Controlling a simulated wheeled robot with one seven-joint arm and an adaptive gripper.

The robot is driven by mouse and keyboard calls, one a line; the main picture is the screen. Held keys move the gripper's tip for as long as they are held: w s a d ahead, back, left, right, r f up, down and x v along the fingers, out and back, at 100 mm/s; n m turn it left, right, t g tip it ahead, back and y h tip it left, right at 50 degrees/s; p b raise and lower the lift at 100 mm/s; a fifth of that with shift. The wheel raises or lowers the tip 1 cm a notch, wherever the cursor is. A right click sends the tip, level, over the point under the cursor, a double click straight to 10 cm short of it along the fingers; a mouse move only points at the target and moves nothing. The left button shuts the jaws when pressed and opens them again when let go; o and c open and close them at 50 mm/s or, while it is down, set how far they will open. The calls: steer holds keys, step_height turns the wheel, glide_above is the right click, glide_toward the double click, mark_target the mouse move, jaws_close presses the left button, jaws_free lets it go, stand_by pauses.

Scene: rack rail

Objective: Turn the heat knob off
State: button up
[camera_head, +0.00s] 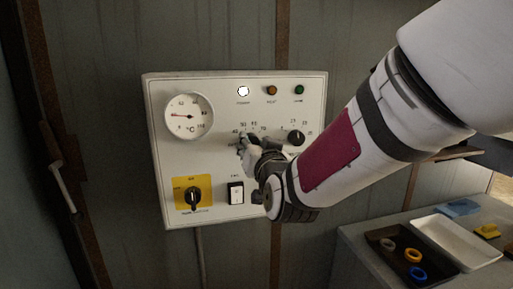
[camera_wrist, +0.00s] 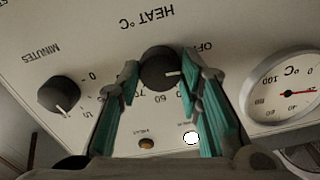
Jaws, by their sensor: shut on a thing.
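The heat knob (camera_wrist: 158,66) is black and round, on a pale panel (camera_head: 215,155) under the upside-down "HEAT °C" lettering in the wrist view. Its white pointer mark points right in that view, a little below the word OFF. My gripper (camera_wrist: 169,78) has its teal-lined fingers on either side of the knob and is shut on it. In the head view my gripper (camera_head: 248,144) is at the middle of the panel. It hides the knob and part of its scale there.
A minutes knob (camera_head: 296,138) is right of my gripper, a temperature dial (camera_head: 189,115) upper left. Below are a yellow-backed switch (camera_head: 193,194) and a white rocker switch (camera_head: 236,193). A white lamp (camera_head: 243,91) is lit above. A black tray (camera_head: 404,269) with rings stands lower right.

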steer(key=shift+f+n, duration=0.1)
steer(key=shift+n, duration=1.4)
steer(key=o, duration=1.2)
steer(key=shift+c, duration=0.2)
steer(key=v, duration=0.7)
steer(key=shift+s, duration=0.25)
steer(key=shift+d, duration=0.1)
